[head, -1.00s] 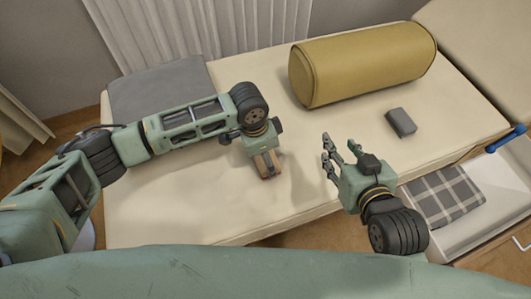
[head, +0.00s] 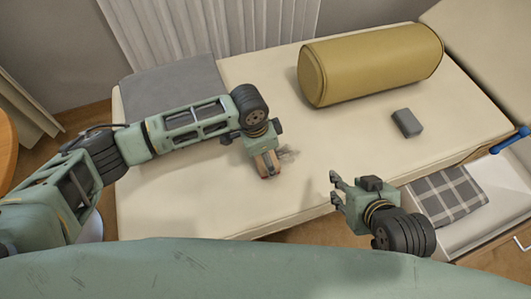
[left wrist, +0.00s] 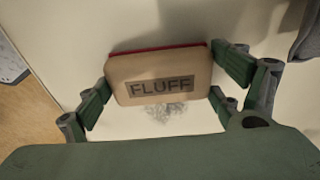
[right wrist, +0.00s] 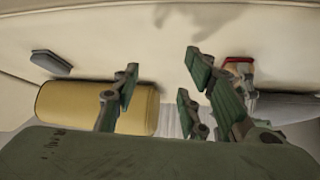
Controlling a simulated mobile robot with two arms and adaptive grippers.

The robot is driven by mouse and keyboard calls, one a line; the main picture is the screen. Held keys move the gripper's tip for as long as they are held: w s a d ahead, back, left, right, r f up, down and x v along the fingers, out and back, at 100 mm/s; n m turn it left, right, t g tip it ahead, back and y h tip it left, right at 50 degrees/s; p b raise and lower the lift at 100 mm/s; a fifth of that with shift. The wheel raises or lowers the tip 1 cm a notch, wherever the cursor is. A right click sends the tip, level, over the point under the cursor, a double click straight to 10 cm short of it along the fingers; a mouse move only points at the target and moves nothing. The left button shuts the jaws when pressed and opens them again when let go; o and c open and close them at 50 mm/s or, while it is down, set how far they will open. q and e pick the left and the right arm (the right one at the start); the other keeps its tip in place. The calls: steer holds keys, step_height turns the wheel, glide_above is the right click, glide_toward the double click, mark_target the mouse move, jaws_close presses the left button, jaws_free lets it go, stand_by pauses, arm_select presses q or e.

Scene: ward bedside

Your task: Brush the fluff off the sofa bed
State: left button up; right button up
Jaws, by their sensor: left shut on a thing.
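The cream sofa bed (head: 185,205) lies across the head view. My left gripper (head: 266,160) is shut on a tan block-shaped brush (head: 268,174) with a red edge, held low over the bed's middle; contact with the bed is hard to tell. In the left wrist view the brush (left wrist: 160,72) reads "FLUFF" and sits between the fingers. A grey patch of fluff (head: 288,155) lies on the bed just right of the brush. The fluff (left wrist: 165,112) also shows beside the brush in the left wrist view. My right gripper (head: 335,189) is open and empty near the bed's front edge.
A mustard bolster (head: 372,65) and a small dark grey block (head: 407,123) lie on the bed's right part. A grey cloth (head: 172,88) covers the far left corner. An open drawer (head: 487,222) with a checked cloth (head: 447,196) stands at front right.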

arm_select(q)
steer(key=shift+r, duration=0.2)
steer(key=shift+r+p, duration=0.35)
steer(key=shift+r, duration=0.2)
steer(key=shift+r+p, duration=0.35)
steer(key=shift+p, duration=0.15)
steer(key=shift+r+p, duration=0.45)
steer(key=shift+p, duration=0.05)
arm_select(e)
steer(key=shift+s+d+f+g+h, duration=0.6)
steer(key=shift+s+d+f+g, duration=0.95)
steer(key=shift+s, duration=3)
arm_select(q)
steer(key=shift+r, duration=0.15)
steer(key=shift+r+p, duration=0.5)
steer(key=shift+p, duration=0.35)
steer(key=shift+r+p, duration=0.65)
steer(key=shift+p, duration=0.15)
steer(key=shift+r+p, duration=0.5)
steer(key=shift+p, duration=0.1)
steer(key=shift+r+p, duration=0.6)
steer(key=shift+p, duration=0.2)
arm_select(e)
step_height(320, 180, down, 17)
steer(key=s+g, duration=0.1)
steer(key=g, duration=0.1)
steer(key=shift+s+d+r+g, duration=0.15)
steer(key=shift+d+r+g, duration=0.05)
steer(key=shift+g, duration=0.15)
